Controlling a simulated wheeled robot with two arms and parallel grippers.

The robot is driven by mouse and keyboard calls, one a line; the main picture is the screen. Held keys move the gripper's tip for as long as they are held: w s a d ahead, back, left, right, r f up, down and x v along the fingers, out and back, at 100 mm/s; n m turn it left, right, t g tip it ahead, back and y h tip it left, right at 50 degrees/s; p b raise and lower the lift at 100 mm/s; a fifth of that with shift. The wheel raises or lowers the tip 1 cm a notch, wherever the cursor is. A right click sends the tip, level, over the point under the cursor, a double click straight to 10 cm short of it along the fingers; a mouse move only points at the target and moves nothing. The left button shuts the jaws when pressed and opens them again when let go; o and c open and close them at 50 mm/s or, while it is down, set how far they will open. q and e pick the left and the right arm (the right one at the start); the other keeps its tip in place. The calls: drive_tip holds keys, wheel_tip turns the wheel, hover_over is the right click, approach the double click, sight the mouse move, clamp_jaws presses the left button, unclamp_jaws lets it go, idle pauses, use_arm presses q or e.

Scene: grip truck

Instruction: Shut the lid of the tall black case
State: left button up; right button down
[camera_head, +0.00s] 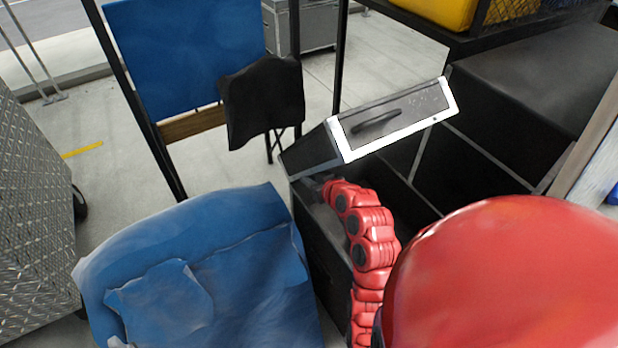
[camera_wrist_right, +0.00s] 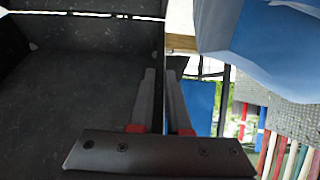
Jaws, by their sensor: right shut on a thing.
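The tall black case stands in the middle of the head view, its dark front wall (camera_head: 325,262) partly hidden by my red right arm. Its lid (camera_head: 405,115), grey with a white border and a dark handle, is raised and tilted above the opening. My right gripper (camera_head: 312,181) is at the lid's lower left, where lid and case come close; its fingertips are hard to make out there. In the right wrist view my gripper (camera_wrist_right: 163,95) is shut on the edge of a dark panel (camera_wrist_right: 80,85); I cannot tell whether this is lid or wall. My left gripper is out of view.
Blue padded cloth (camera_head: 205,265) lies close left of the case. A blue panel (camera_head: 185,55) and a black cloth (camera_head: 262,100) hang behind. A black box (camera_head: 540,75) and shelf stand at the right. A metal tread-plate box (camera_head: 35,215) is at far left. Floor shows between.

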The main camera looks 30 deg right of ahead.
drive_tip(key=shift+s+f+b, duration=0.5)
drive_tip(key=shift+s, duration=0.25)
drive_tip(key=shift+s+f+b, duration=0.45)
drive_tip(key=shift+s+f, duration=0.05)
drive_tip(key=shift+s, duration=0.2)
drive_tip(key=shift+s+a+f+b, duration=0.15)
drive_tip(key=shift+s+f+b, duration=1.15)
drive_tip(key=shift+f+b, duration=0.1)
drive_tip(key=c, duration=1.6)
unclamp_jaws()
drive_tip(key=c, duration=0.7)
unclamp_jaws()
